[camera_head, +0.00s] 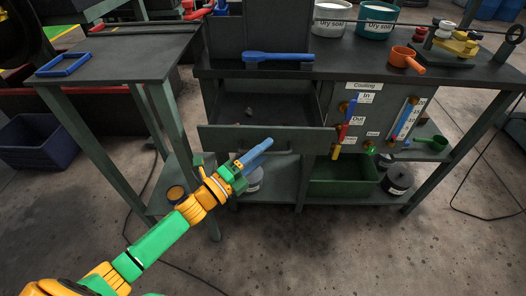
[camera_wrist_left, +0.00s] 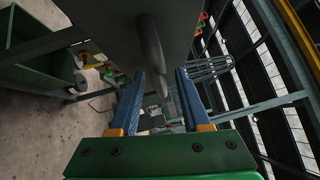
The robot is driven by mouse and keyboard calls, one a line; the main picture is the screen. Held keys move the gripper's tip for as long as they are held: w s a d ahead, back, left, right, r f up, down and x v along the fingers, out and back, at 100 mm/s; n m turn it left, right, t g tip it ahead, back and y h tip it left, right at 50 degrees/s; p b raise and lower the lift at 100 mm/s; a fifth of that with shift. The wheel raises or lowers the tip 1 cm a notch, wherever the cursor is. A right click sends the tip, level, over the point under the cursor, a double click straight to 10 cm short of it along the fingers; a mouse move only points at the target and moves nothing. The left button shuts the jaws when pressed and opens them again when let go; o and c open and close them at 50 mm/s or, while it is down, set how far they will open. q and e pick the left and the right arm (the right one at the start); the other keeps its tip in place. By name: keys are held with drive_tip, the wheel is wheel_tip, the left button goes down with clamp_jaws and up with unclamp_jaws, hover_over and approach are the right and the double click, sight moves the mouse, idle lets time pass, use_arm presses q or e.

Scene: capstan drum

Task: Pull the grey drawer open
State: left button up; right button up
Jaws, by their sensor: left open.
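The grey drawer (camera_head: 315,140) stands pulled out from under the dark workbench, and its inside shows from above. My left gripper (camera_head: 262,149) is in front of the drawer's front panel, with its blue fingers pointing up at it. In the left wrist view the gripper (camera_wrist_left: 156,72) is open, and a grey bar-like handle (camera_wrist_left: 150,45) on the panel lies in line with the gap between the fingers. I cannot tell whether the fingers touch it. My right gripper is not in view.
A blue tool (camera_head: 280,57) lies on the workbench above the drawer. A control panel with labels and valves (camera_head: 362,122) is right of the drawer. A green bin (camera_head: 340,178) stands on the lower shelf. A side table (camera_head: 120,55) is at left.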

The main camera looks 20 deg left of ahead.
use_arm(q)
drive_tip(key=r+v, duration=0.1)
drive_tip(key=v, duration=0.6)
drive_tip(key=shift+f+b, duration=0.4)
drive_tip(key=shift+f, duration=0.1)
